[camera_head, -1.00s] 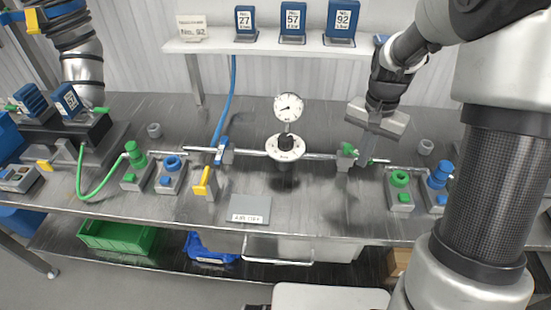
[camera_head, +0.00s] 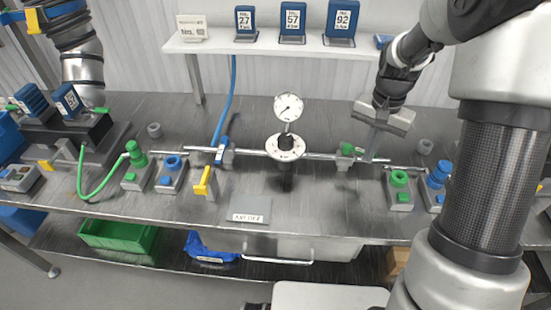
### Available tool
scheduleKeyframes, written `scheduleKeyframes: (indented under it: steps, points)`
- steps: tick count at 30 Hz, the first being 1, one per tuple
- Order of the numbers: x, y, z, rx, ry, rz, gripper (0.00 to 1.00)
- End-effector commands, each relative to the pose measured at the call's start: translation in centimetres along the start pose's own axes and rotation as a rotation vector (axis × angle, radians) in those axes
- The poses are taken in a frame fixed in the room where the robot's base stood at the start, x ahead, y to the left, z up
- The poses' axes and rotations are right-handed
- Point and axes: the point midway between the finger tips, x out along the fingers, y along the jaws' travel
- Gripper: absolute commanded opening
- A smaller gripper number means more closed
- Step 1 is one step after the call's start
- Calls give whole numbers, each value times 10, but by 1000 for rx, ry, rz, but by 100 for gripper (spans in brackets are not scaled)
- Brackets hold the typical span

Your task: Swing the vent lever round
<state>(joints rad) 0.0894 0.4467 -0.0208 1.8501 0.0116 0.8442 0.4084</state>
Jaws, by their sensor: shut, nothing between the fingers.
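A green lever (camera_head: 348,148) sits on a grey valve on the right part of the thin metal pipe; I take it for the vent lever, though no label on it is readable. A small gap seems to show between the fingers and the lever, but I cannot tell contact for sure. A round gauge (camera_head: 288,107) stands above a white dial (camera_head: 285,147) at the pipe's middle. A blue lever (camera_head: 222,148) sits on the pipe's left part.
A yellow lever (camera_head: 203,181) stands in front of the pipe. Green and blue button blocks (camera_head: 399,190) stand at the right, with more at the left. A shelf (camera_head: 270,47) with blue cards runs behind. The front middle holds a small sign plate (camera_head: 250,207).

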Motion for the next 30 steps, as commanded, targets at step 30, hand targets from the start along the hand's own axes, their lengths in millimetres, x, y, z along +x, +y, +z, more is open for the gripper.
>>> scheduleKeyframes:
  steps: [30]
  points:
    - [-67, 5, -7, -1, -1, 0, 0]
